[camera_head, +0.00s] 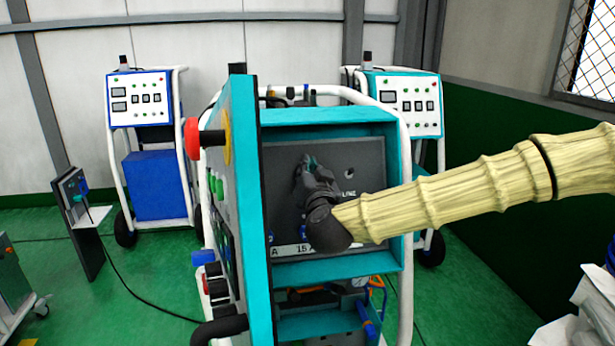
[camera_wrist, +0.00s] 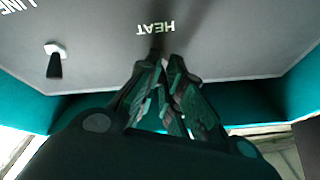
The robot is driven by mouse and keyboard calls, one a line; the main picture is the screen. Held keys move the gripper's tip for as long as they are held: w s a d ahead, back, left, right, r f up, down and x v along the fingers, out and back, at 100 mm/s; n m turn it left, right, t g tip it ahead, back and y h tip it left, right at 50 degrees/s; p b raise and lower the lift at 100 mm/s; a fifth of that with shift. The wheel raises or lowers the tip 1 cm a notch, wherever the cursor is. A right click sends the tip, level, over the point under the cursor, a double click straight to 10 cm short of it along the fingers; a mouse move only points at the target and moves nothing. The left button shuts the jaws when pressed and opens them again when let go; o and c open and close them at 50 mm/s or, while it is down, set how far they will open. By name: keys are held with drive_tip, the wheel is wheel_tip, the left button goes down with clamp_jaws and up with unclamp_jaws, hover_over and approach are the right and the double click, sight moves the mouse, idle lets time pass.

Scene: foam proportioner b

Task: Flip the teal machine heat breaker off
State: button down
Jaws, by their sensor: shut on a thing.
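The teal machine (camera_head: 330,122) stands open in front of me, with a grey breaker panel (camera_head: 368,155) inside its box. My gripper (camera_head: 309,162) reaches into the box from the right, fingertips at the panel. In the wrist view, which looks inverted, my gripper (camera_wrist: 165,57) is shut at the HEAT label (camera_wrist: 155,28), on the heat breaker. The breaker's lever is mostly hidden by the fingers, so its position cannot be told. The line breaker (camera_wrist: 54,62), a dark lever on a light base, sits apart to the left; it also shows in the head view (camera_head: 349,173).
The open teal door (camera_head: 262,220) stands left of the box, with a red knob (camera_head: 192,139) on its outer face. A white tube frame (camera_head: 405,130) surrounds the machine. A blue machine (camera_head: 140,100) and another teal machine (camera_head: 405,100) stand behind.

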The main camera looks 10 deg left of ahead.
idle(0.3)
drive_tip(key=c, duration=1.5)
unclamp_jaws()
drive_tip(key=v, duration=1.2)
drive_tip(key=shift+f, duration=0.1)
